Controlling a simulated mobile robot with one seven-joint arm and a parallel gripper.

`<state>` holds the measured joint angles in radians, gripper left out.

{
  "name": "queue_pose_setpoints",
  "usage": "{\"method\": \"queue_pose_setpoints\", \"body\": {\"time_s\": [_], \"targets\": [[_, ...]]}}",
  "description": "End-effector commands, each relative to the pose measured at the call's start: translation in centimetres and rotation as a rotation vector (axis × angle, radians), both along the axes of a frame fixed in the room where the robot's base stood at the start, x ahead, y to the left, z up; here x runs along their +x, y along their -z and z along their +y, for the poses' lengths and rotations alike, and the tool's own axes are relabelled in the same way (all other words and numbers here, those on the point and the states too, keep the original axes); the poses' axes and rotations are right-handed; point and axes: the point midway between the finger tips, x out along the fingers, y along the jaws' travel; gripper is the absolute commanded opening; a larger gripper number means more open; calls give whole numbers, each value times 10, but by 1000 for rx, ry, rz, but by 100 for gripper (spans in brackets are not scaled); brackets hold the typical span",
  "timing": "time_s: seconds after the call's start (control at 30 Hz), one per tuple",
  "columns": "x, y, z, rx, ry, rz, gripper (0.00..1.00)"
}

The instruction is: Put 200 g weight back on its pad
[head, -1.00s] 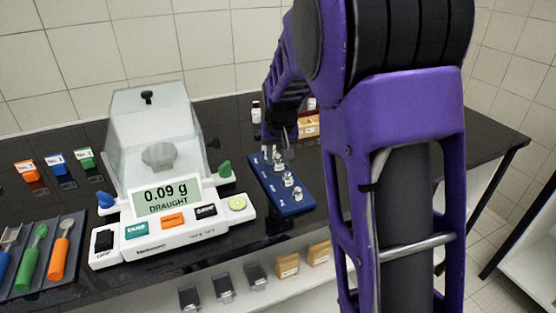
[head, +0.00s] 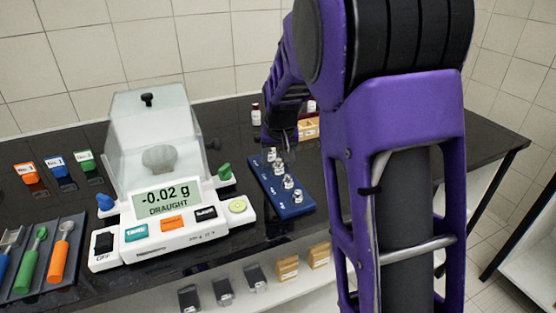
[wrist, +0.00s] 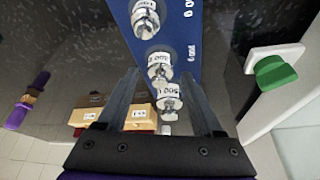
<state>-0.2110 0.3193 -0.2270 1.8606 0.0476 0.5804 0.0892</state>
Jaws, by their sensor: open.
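Several silver weights stand in a row on a long blue weight tray (head: 270,182), right of the balance. My gripper (head: 279,147) is over the tray's far end in the head view. In the wrist view my gripper (wrist: 160,74) is open, its fingers to either side of a labelled silver weight (wrist: 168,98) near the tray's far end. Another weight (wrist: 160,65) and a third (wrist: 145,20) stand further up that picture. The labels appear upside down and are too small to tell surely which is the 200 g weight. The pad under the nearest weight is hidden.
The balance (head: 172,232) with its glass draught shield (head: 125,130) stands close left of the tray; its green knob (wrist: 275,75) shows in the wrist view. Wooden boxes (head: 308,126) and a small bottle (head: 256,113) are behind. Dark bench is clear right of the tray.

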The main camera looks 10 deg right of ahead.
Motion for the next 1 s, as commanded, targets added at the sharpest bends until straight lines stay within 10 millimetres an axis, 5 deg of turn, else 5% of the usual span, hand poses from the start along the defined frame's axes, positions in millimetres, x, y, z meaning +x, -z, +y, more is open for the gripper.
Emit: {"method": "queue_pose_setpoints", "body": {"time_s": [0.5, 1.0], "targets": [[-37, -94, 4, 0, -1, -4, 68], [-45, -109, 5, 0, 0, -1, 68]]}}
